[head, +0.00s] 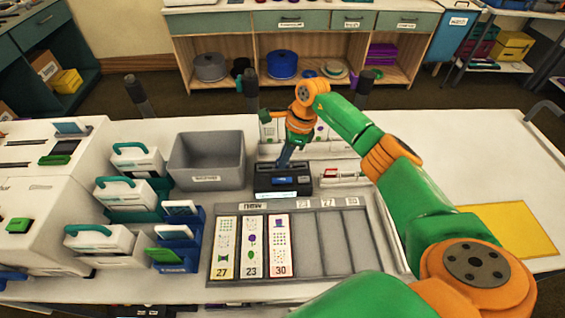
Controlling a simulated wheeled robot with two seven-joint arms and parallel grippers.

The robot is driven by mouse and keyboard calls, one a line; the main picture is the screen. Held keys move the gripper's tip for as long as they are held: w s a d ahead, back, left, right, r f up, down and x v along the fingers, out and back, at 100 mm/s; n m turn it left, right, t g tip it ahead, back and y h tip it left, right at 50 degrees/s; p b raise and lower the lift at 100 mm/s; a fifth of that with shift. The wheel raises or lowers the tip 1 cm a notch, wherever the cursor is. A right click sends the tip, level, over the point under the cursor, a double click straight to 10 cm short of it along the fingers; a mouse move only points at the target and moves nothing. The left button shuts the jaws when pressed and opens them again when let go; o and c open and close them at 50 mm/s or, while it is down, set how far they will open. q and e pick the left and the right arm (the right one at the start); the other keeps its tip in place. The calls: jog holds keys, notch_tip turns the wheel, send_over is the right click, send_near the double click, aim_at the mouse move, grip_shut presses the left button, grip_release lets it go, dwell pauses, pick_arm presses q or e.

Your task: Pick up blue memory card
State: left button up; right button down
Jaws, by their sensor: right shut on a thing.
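My right gripper (285,160) points down over a small black box (265,183) at the centre of the table. Its jaws are shut on a small bluish piece, which looks like the blue memory card; the fingers hide most of it. A small blue patch (282,181) shows on the box's front just below the fingertips; I cannot tell if it is part of the card or of the box. My left gripper is not in view.
A grey bin (206,183) stands left of the box. A grey tray (357,285) with cards numbered 27, 23 and 30 lies in front. White machines and teal-handled cases fill the left. A yellow mat (515,232) lies on the mostly clear right side.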

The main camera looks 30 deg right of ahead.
aim_at(279, 160)
jog(key=shift+r+b, duration=0.25)
jog(key=shift+b, duration=0.1)
notch_tip(279, 160, up, 3)
jog(key=shift+s+a+f+b, duration=0.1)
jog(key=shift+a+b, duration=0.05)
jog(key=shift+b, duration=0.65)
jog(key=s+a+r+b, duration=0.4)
jog(key=s+a+r, duration=0.5)
jog(key=shift+s+a+r, duration=0.25)
jog(key=shift+a+r, duration=0.15)
